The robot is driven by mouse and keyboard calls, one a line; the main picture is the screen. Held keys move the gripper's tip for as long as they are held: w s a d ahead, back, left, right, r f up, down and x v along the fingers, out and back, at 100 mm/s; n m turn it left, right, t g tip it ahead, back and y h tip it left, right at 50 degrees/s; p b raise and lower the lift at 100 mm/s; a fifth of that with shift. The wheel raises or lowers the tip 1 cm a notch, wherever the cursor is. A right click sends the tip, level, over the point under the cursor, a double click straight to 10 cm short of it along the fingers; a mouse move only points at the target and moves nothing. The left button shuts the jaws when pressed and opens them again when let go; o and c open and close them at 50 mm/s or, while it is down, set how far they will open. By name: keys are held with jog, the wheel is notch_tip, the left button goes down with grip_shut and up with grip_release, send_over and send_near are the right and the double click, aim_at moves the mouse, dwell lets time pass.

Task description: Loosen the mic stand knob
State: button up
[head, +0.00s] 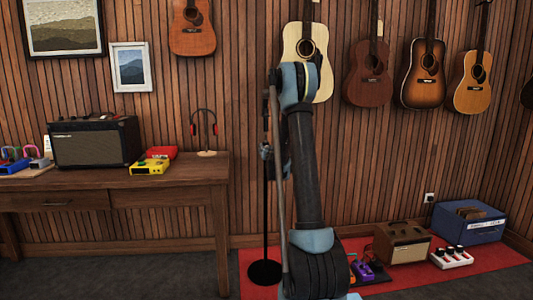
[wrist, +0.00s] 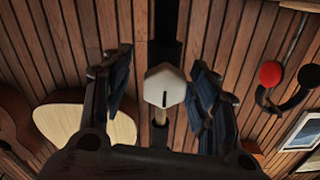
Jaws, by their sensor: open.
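The mic stand (head: 265,215) is a thin black pole on a round black base, just left of my arm in the head view. In the wrist view its dark pole (wrist: 167,22) runs up behind a pale, six-sided knob (wrist: 163,84) with a dark slot-like mark on its face. My gripper (wrist: 157,76) is open, with one finger on each side of the knob. Gaps show between the knob and both fingers, the left one wider. In the head view my arm hides most of the gripper, and the knob cannot be made out there.
A wooden table (head: 160,190) on the left bears an amplifier (head: 95,143), pedals and a headphone stand (head: 207,133). Guitars hang on the wall behind.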

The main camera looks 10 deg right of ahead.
jog(key=c, duration=1.1)
jog(key=shift+d, duration=0.15)
jog(key=shift+n, duration=1.5)
jog(key=o, duration=1.1)
